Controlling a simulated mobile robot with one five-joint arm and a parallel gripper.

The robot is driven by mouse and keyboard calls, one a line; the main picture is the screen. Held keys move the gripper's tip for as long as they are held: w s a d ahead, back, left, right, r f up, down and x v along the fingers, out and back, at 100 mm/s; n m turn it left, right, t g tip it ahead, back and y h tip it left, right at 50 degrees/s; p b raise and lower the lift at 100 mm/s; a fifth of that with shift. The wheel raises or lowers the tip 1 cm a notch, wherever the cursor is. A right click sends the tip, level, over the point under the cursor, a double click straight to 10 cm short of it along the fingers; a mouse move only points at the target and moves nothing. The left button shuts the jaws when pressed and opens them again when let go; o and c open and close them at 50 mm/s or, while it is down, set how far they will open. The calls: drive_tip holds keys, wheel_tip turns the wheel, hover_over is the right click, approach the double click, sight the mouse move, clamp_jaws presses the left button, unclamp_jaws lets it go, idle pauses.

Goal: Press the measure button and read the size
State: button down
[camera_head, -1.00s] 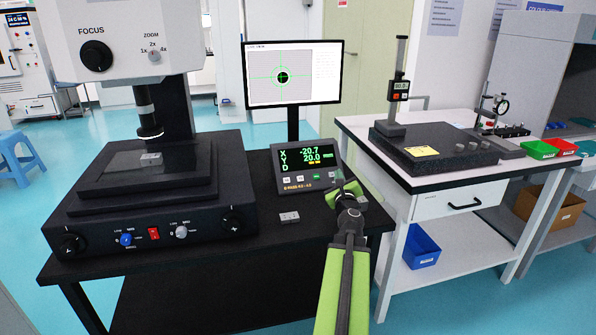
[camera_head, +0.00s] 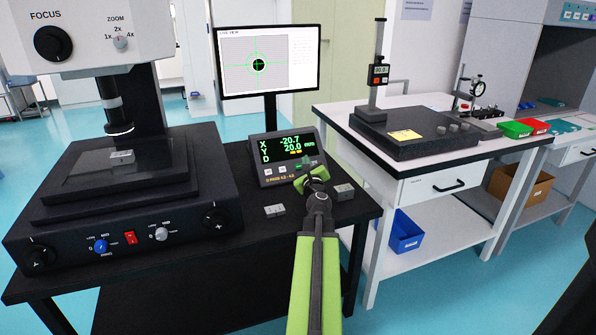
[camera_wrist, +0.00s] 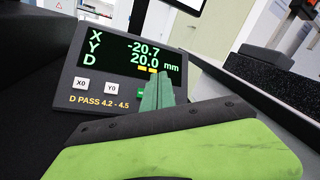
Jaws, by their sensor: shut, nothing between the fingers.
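The readout box (camera_head: 290,158) stands tilted back on the black table. Its screen (camera_wrist: 133,54) shows X -20.7, Y 20.0 and mm; the D row shows no number that I can make out. Below are the X0 button (camera_wrist: 81,84), the Y0 button (camera_wrist: 110,88) and a green button (camera_wrist: 141,92), mostly hidden behind my fingertips. The label reads D PASS 4.2 - 4.5. My gripper (camera_wrist: 158,88) is shut and empty, its fingertips in front of the box's lower right. I cannot tell whether they touch the green button.
The measuring microscope (camera_head: 120,190) stands at left with a small part (camera_head: 122,156) on its stage. A monitor (camera_head: 268,60) shows a dark circle under a crosshair. Small blocks (camera_head: 274,210) (camera_head: 343,191) lie in front of the readout. A white bench (camera_head: 440,185) stands at right.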

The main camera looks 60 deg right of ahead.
sight(299, 167)
drive_tip(key=w+d+f+b, duration=0.1)
drive_tip(key=f, duration=0.1)
drive_tip(key=w+d+f+b, duration=0.1)
drive_tip(key=w+b, duration=0.1)
drive_tip(key=shift+d+f, duration=0.15)
drive_tip(key=shift+f, duration=0.25)
drive_tip(key=shift+w+d+f, duration=0.15)
drive_tip(key=shift+w, duration=0.1)
idle(1.4)
drive_tip(key=shift+w+d+f+b, duration=0.15)
drive_tip(key=shift+w+f+b, duration=0.1)
drive_tip(key=shift+w+b, duration=0.15)
drive_tip(key=shift+w+d+f+b, duration=0.1)
drive_tip(key=shift+d+f+b, duration=0.1)
drive_tip(key=shift+f+b, duration=0.1)
idle(0.5)
drive_tip(key=shift+r, duration=0.15)
drive_tip(key=shift+s+a+r+p, duration=0.35)
drive_tip(key=shift+s+r+p, duration=0.1)
drive_tip(key=shift+s+p, duration=0.1)
